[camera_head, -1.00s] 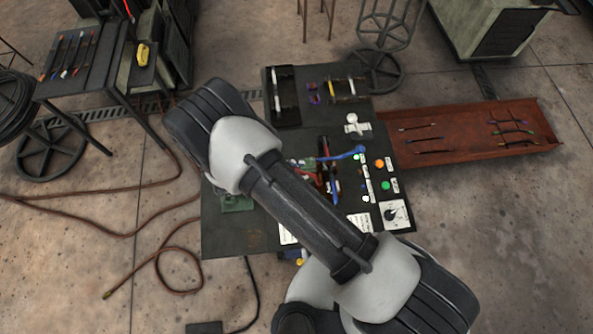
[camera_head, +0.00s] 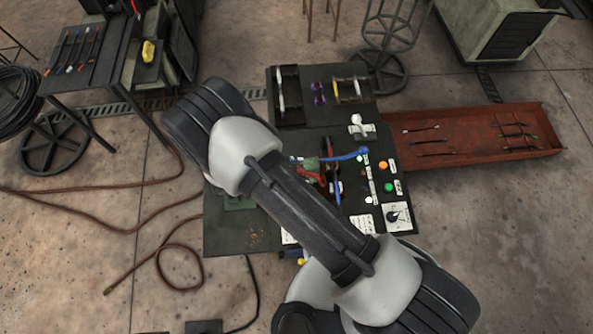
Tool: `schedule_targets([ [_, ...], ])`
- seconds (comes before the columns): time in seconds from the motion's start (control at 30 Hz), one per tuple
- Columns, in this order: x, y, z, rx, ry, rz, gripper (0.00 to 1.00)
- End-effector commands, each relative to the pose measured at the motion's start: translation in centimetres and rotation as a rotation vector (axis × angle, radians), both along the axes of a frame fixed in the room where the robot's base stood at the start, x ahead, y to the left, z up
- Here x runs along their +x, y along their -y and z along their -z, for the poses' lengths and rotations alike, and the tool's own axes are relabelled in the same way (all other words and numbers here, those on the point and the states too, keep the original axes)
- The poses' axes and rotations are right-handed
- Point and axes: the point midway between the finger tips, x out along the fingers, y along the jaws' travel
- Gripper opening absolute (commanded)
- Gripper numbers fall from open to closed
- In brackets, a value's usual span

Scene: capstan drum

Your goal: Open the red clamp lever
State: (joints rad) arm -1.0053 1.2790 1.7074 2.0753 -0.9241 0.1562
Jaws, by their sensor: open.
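A red part (camera_head: 314,174), which looks like the red clamp lever, shows in the head view just past the edge of my arm, in the middle of the dark bench panel (camera_head: 228,222). My arm covers some of it, and I cannot tell its angle. A blue handle (camera_head: 345,156) runs to the right beside it, ending in a round blue knob. My gripper cannot be made out. My own arm links cross the panel from lower right to upper left and hide part of it.
Green (camera_head: 389,187) and orange (camera_head: 383,165) buttons and a dial (camera_head: 398,216) sit on the panel's right side. A rust-red tray (camera_head: 470,165) with short cables lies to the right. A dark table (camera_head: 70,85) stands at upper left. A loose brown hose (camera_head: 150,265) lies on the floor.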

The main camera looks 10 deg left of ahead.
Motion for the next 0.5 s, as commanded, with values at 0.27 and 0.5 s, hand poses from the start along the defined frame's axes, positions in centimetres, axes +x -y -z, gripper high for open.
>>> schedule_targets([
  [0.27,-2.5,-3.8,-3.9,0.004,0.002,-0.005,0.49],
  [0.5,-4.2,-6.1,-6.4,0.004,0.001,-0.002,0.49],
])
